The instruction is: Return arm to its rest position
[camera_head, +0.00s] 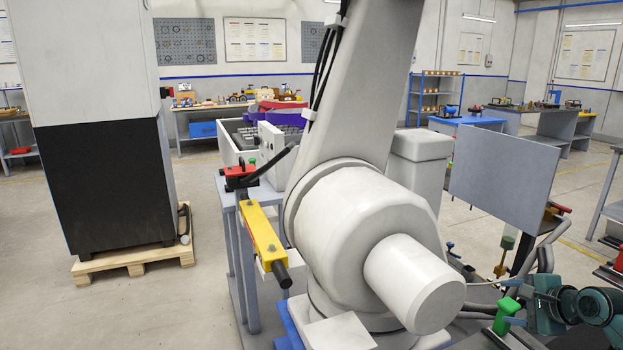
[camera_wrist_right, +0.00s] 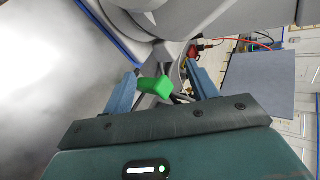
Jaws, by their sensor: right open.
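My right gripper (camera_head: 535,308) is at the bottom right of the head view, with its teal arm coming in from the right edge. In the right wrist view, its two blue-grey fingers (camera_wrist_right: 162,76) are apart. A green handle-like piece (camera_wrist_right: 154,87) shows in the gap between them, apart from both fingers. A green handle (camera_head: 507,314) stands just left of the gripper in the head view. My left gripper is in neither view.
A large white robot arm (camera_head: 345,225) fills the middle. A grey panel (camera_head: 503,172) stands behind my right gripper, with cables beside it. A black and white cabinet (camera_head: 105,170) stands on a pallet (camera_head: 135,260). Open floor lies between.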

